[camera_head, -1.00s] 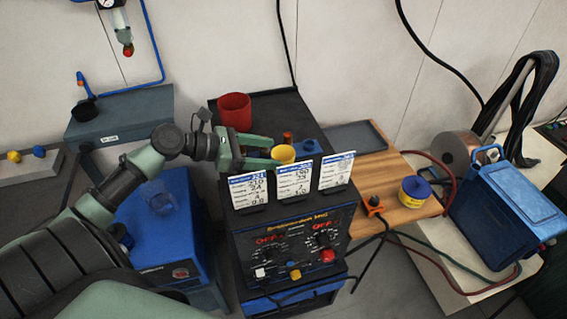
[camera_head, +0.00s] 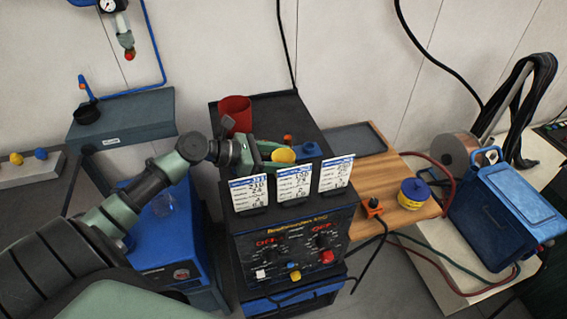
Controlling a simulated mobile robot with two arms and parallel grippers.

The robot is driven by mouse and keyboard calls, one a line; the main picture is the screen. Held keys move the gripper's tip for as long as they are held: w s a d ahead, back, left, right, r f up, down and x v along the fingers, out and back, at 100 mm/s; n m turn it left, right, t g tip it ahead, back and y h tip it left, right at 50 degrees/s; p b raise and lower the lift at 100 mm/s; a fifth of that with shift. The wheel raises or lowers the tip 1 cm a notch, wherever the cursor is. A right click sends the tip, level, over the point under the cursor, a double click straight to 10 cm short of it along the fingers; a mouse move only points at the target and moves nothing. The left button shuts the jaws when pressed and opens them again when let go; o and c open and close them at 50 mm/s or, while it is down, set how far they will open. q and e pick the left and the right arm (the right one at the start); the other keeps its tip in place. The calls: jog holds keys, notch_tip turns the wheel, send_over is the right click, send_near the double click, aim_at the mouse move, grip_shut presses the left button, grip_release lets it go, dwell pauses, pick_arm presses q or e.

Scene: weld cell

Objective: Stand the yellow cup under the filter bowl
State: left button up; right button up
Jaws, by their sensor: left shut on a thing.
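The yellow cup (camera_head: 283,155) stands on the black top of the welding machine, behind the white cards. My left gripper (camera_head: 275,154) reaches in from the left and is shut on the cup, one green finger on the far side and one on the near side. The filter bowl (camera_head: 126,41) hangs from the regulator with the gauge on the wall at upper left, with a red piece at its bottom. The grey bench top (camera_head: 130,108) lies below it. My right gripper is not in view.
White cards (camera_head: 292,186) line the machine's front edge. A small black cup (camera_head: 87,113) sits on the grey bench's left end; the rest of its top looks clear.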

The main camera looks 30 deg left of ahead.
pick_arm(q)
notch_tip(320, 180, up, 20)
dwell(0.5)
